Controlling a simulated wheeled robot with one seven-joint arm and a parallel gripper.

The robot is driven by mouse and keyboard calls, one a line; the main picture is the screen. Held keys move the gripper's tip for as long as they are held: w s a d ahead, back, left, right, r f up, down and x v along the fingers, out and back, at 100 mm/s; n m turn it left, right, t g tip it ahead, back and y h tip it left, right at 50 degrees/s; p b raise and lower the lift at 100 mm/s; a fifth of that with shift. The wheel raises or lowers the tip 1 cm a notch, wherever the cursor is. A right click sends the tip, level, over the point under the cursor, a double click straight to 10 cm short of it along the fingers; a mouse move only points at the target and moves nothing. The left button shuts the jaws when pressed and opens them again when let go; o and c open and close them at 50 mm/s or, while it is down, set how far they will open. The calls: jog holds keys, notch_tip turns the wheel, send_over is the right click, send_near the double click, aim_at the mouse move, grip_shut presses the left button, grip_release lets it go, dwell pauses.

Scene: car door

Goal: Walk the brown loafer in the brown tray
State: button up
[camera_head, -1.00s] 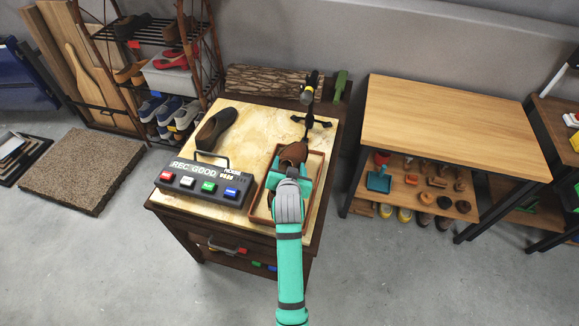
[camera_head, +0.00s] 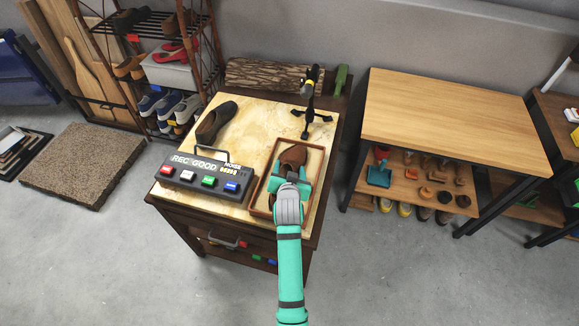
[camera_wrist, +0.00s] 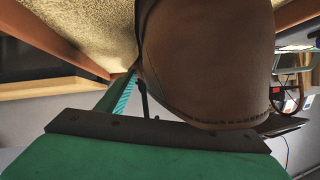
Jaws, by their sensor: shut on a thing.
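The brown loafer (camera_head: 293,156) is inside the shallow brown tray (camera_head: 263,175) on the worktable, its toe towards the back. My gripper (camera_head: 287,184) is shut on the loafer, behind its toe. The loafer's brown leather also fills much of the wrist view (camera_wrist: 210,60), above a green gripper part (camera_wrist: 140,155). A tray wall (camera_wrist: 50,35) and a grainy surface show there too. My gripper and arm hide part of the loafer and the tray's near end. I cannot tell whether the sole touches the tray floor.
A button box with a display (camera_head: 207,178) stands left of the tray. A dark brown shoe (camera_head: 215,122) lies behind it. A black stand (camera_head: 307,112) is behind the tray. A shoe rack (camera_head: 170,75) stands back left. The wooden table (camera_head: 450,120) at right has a clear top.

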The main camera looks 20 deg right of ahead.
jog(key=shift+r, duration=0.15)
jog(key=shift+s+d+r, duration=0.2)
jog(key=shift+d+r, duration=0.15)
jog(key=shift+r, duration=0.55)
jog(key=shift+s+d+r, duration=0.25)
jog(key=shift+d+r, duration=0.05)
jog(key=shift+r, duration=0.6)
jog(key=shift+s+d+r, duration=0.2)
jog(key=shift+d+r, duration=0.15)
jog(key=shift+r, duration=0.55)
